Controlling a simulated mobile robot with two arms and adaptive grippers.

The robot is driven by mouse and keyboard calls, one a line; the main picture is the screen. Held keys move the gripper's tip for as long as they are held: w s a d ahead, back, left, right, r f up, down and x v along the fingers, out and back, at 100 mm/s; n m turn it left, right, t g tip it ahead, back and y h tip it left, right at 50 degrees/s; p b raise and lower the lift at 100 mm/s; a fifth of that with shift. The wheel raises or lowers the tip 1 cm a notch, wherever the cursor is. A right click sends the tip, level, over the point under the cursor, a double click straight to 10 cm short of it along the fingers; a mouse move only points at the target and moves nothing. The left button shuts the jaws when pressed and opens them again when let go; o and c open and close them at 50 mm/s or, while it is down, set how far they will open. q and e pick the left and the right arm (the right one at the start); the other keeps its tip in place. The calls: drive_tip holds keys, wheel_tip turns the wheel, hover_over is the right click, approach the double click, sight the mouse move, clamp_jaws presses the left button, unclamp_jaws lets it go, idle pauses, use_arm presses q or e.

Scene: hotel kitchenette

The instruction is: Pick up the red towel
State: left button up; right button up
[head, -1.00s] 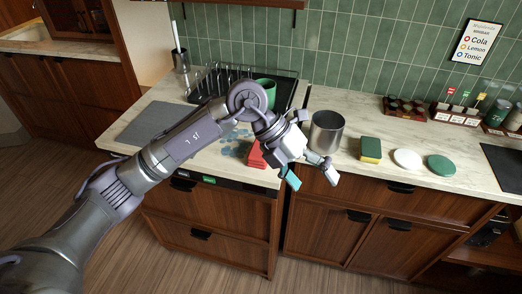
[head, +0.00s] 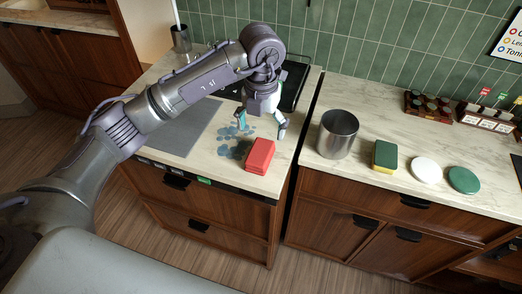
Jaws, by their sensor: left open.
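The red towel (head: 261,155) is a folded block lying on the counter near its front edge, left of the gap between the two counters. My left gripper (head: 261,132) is open and points down just behind the towel, with its teal-padded fingers spread apart. Nothing shows between the fingers, and they look apart from the towel, though the exact height is hard to tell. My right gripper is not in view.
A blue-grey spill pattern (head: 228,133) marks the counter beside the towel. A grey mat (head: 178,128) lies to the left. A steel canister (head: 338,135), a green-yellow sponge (head: 384,157), a white disc (head: 426,169) and a green disc (head: 463,180) stand to the right.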

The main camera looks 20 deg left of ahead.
sight(260, 151)
use_arm(q)
wheel_tip(260, 151, down, 3)
drive_tip(key=shift+r, duration=0.1)
drive_tip(key=shift+w+f+p, duration=0.15)
drive_tip(key=shift+f+p, duration=0.15)
drive_tip(key=shift+f, duration=0.1)
drive_tip(key=shift+f+p, duration=0.45)
drive_tip(key=shift+f, duration=0.05)
drive_tip(key=f, duration=0.1)
drive_tip(key=f+p, duration=0.1)
drive_tip(key=f, duration=0.1)
drive_tip(key=shift+s+a+f, duration=0.1)
drive_tip(key=shift+s+f, duration=0.2)
drive_tip(key=shift+s, duration=0.05)
drive_tip(key=shift+f+p, duration=0.3)
drive_tip(key=shift+f, duration=0.1)
drive_tip(key=c, duration=1.2)
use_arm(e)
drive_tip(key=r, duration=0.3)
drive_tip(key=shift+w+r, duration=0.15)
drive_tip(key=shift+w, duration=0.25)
use_arm(q)
drive_tip(key=shift+c, duration=0.2)
